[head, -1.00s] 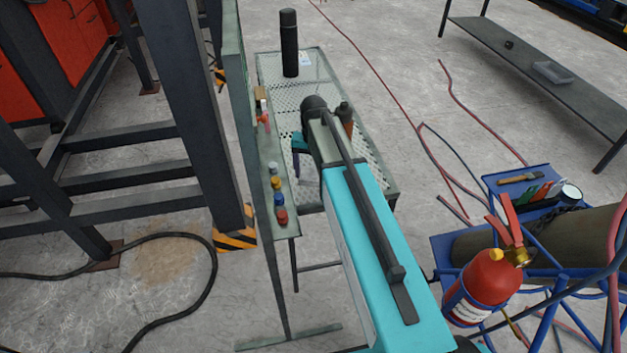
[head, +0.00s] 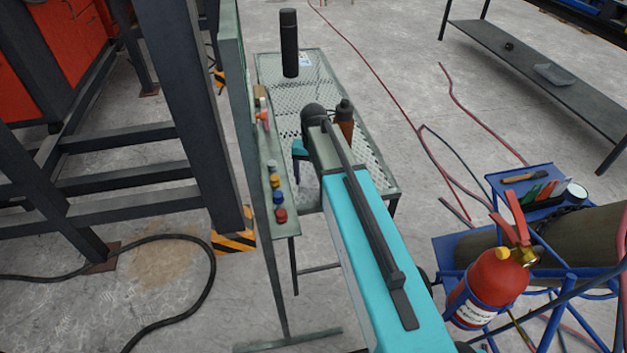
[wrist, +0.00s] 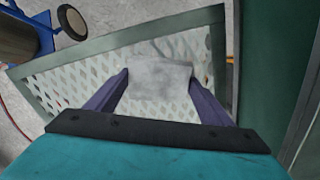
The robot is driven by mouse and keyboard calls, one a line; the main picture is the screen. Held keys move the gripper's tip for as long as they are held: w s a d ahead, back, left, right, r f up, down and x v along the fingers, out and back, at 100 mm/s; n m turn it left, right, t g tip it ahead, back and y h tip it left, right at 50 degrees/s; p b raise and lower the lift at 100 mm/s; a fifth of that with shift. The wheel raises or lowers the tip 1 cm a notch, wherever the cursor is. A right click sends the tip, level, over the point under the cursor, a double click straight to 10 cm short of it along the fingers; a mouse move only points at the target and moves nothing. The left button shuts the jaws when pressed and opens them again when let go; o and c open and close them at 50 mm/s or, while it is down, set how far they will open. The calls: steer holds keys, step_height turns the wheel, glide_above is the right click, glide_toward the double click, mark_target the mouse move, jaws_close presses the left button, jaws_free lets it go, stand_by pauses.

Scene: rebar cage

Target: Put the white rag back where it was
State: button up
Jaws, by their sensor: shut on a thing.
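The white rag (wrist: 160,78) is a pale, crumpled cloth between the two purple fingers of my gripper (wrist: 158,84) in the wrist view. My gripper is shut on it, over the perforated top of the mesh table (wrist: 75,82). In the head view a pale bit of the rag (head: 307,189) shows below the teal part of my wrist, near the table's front left corner. I cannot tell whether the rag touches the tabletop.
A narrow green ledge (head: 270,175) with several coloured caps (head: 277,197) runs along the table's left side. A brown bottle (head: 345,118) stands right beside my arm. A tall black flask (head: 289,45) stands at the far end. A fire extinguisher (head: 490,285) is at right.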

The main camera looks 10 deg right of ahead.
mark_target(314, 181)
steer(key=o, duration=0.9)
steer(key=shift+f, duration=0.1)
steer(key=shift+o, duration=0.2)
step_height(314, 181, up, 12)
stand_by(0.4)
stand_by(0.7)
